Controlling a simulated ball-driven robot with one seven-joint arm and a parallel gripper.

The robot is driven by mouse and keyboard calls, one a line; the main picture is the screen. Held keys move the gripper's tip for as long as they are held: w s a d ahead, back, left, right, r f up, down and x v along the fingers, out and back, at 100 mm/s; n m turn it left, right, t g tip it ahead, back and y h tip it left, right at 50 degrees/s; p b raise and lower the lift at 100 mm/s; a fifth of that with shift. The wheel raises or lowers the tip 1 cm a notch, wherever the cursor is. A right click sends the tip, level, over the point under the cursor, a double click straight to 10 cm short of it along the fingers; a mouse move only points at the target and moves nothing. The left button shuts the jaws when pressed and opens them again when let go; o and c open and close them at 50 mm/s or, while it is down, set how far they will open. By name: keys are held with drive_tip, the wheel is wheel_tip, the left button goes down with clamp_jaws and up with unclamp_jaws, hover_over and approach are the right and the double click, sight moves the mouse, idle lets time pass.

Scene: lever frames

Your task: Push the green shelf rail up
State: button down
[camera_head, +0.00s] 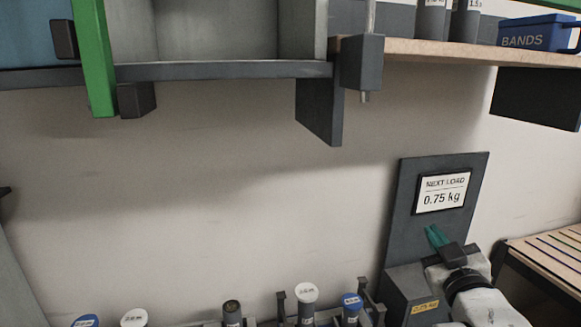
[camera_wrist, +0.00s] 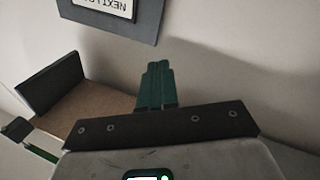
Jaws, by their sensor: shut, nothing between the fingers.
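The green shelf rail (camera_head: 96,60) is an upright green bar at the upper left of the head view. Its lower end hangs a little below the dark shelf edge, beside a dark block, and its top is out of frame. My gripper (camera_head: 432,232) is at the lower right, well to the right of the rail and below it, in front of a dark panel with a sign. Its teal fingers are together and empty, as the wrist view also shows (camera_wrist: 157,68). A small green strip (camera_wrist: 42,152) shows at the lower left of the wrist view; I cannot tell whether it is the rail.
The sign (camera_head: 443,192) reads "NEXT LOAD 0.75 kg". A wooden shelf (camera_head: 440,52) with a blue BANDS box (camera_head: 536,34) is at the upper right. Several capped cylinders, one white-topped (camera_head: 306,293), line the bottom. The wall between rail and gripper is bare.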

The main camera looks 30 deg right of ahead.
drive_tip(key=s+a+f+g+y, duration=0.1)
drive_tip(key=a+f+g+y, duration=0.15)
drive_tip(key=a+f, duration=0.4)
drive_tip(key=s+a+f+g+y, duration=0.1)
drive_tip(key=a+f+g+y, duration=0.2)
drive_tip(key=f, duration=0.6)
drive_tip(key=s+a+f+n+g+y, duration=0.1)
drive_tip(key=s+a+f+g+y, duration=0.4)
drive_tip(key=s+a+f, duration=0.7)
drive_tip(key=s+d+f+g+b, duration=0.1)
drive_tip(key=s+f+g+b, duration=0.1)
drive_tip(key=s+f+b, duration=0.3)
drive_tip(key=s+d+f+g+h+b, duration=0.1)
drive_tip(key=s+f+g+b, duration=0.2)
drive_tip(key=f, duration=0.9)
drive_tip(key=shift+s+f+b, duration=0.25)
drive_tip(key=shift+s+b, duration=0.75)
drive_tip(key=shift+s, duration=0.15)
